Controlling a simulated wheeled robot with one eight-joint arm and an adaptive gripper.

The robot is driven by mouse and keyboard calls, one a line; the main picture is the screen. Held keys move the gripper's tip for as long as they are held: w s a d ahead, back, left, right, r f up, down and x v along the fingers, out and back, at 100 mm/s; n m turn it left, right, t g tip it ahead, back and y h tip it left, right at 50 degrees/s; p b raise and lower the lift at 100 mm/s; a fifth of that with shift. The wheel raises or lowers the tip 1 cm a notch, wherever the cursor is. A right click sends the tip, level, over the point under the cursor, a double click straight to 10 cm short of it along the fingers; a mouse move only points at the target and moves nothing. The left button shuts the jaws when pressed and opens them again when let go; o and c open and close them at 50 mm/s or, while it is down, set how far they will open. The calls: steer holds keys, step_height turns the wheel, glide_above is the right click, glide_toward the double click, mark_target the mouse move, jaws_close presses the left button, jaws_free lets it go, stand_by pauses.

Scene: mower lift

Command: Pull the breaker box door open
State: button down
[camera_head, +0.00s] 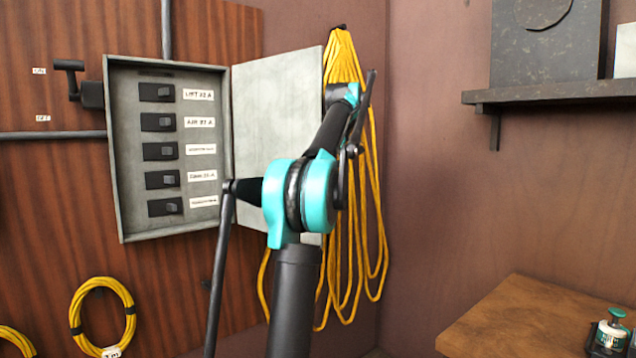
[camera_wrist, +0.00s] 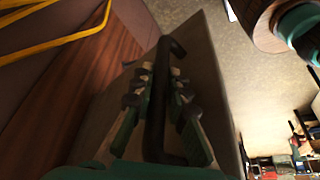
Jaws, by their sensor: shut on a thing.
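The grey breaker box (camera_head: 215,150) is mounted on the wood-panelled wall in the head view. Its door (camera_head: 268,110) stands open, swung out to the right, so the inside shows. In the wrist view, the dark bar handle (camera_wrist: 157,125) stands on the door's grey face (camera_wrist: 215,65). My gripper (camera_wrist: 162,85) has one finger on each side of the handle and is shut on it. In the head view, the door and my arm hide the handle and the fingertips.
Several black breaker switches (camera_head: 160,122) with white labels line the box. Yellow cable (camera_head: 345,62) hangs on the wall behind my arm, and a coil (camera_head: 75,318) hangs lower left. A shelf (camera_head: 550,92) and a wooden bench (camera_head: 530,325) are at right.

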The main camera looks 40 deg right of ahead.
steer(key=c, duration=1.5)
jaws_free()
steer(key=shift+v, duration=3.65)
steer(key=shift+s, duration=0.1)
